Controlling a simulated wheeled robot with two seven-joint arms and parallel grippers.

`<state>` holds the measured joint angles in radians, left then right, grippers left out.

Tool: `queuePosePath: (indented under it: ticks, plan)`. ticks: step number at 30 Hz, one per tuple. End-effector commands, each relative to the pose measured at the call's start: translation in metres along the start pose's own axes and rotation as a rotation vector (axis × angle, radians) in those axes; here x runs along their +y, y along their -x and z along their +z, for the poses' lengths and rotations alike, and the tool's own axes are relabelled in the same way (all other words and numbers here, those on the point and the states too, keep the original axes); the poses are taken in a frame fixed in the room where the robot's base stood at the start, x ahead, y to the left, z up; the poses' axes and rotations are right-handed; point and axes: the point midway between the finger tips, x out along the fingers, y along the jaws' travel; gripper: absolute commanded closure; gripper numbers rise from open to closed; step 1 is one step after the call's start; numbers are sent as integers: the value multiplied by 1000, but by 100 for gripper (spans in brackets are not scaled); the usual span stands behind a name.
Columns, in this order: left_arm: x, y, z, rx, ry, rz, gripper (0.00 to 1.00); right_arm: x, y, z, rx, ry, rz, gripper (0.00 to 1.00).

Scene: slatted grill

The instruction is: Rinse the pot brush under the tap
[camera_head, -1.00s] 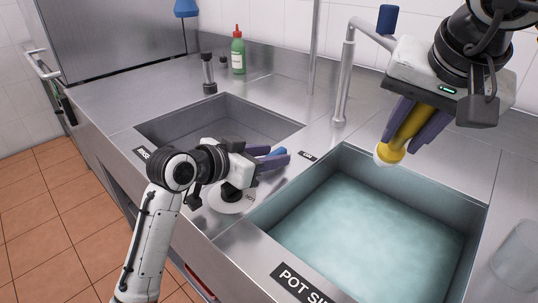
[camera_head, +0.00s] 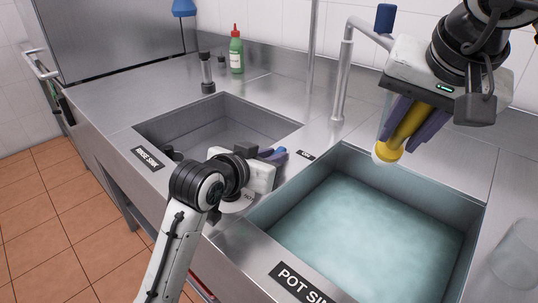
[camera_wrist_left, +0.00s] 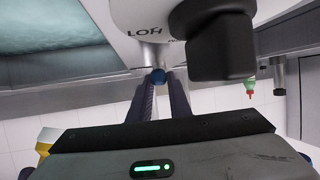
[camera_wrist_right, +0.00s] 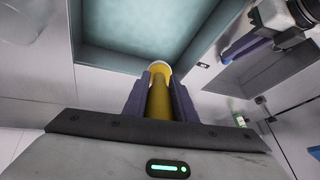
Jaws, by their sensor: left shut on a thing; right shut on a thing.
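The pot brush is the yellow thing with a pale round end (camera_head: 404,128). My right gripper (camera_head: 400,138) is shut around it, with the pale end pointing down above the back of the pot sink. The brush also shows between the fingers in the right wrist view (camera_wrist_right: 159,95). The tap (camera_head: 345,75) is a steel pipe whose arm runs right behind my right gripper; I see no water flowing. My left gripper (camera_head: 272,155) is shut on a small blue-ended thing (camera_wrist_left: 158,76) at the divider between the sinks. The rest of that thing is hidden.
The pot sink (camera_head: 262,216) is full of cloudy water. The rinse sink (camera_head: 215,125) to its left looks free of water. A green bottle (camera_head: 237,53) and a dark-capped shaker (camera_head: 207,75) stand behind. A clear container (camera_head: 517,255) stands at the right.

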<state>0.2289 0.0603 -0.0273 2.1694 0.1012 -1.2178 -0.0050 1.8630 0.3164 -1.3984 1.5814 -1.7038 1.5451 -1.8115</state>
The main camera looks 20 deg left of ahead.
Motion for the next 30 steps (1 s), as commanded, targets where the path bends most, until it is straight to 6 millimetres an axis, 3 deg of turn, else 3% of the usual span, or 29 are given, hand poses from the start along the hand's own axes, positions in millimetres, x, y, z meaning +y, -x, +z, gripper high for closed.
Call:
queuePosePath:
  ticks: [16,17,20,30]
  plan:
    - [5,0,0,0,30,-67,100,0,0,0,1,0,-1,100]
    - [5,0,0,0,30,-67,80,0,0,0,1,0,-1,100]
    - [5,0,0,0,29,-67,64,0,0,0,1,0,-1,100]
    - [5,4,0,1,29,-68,64,0,0,0,1,0,-1,100]
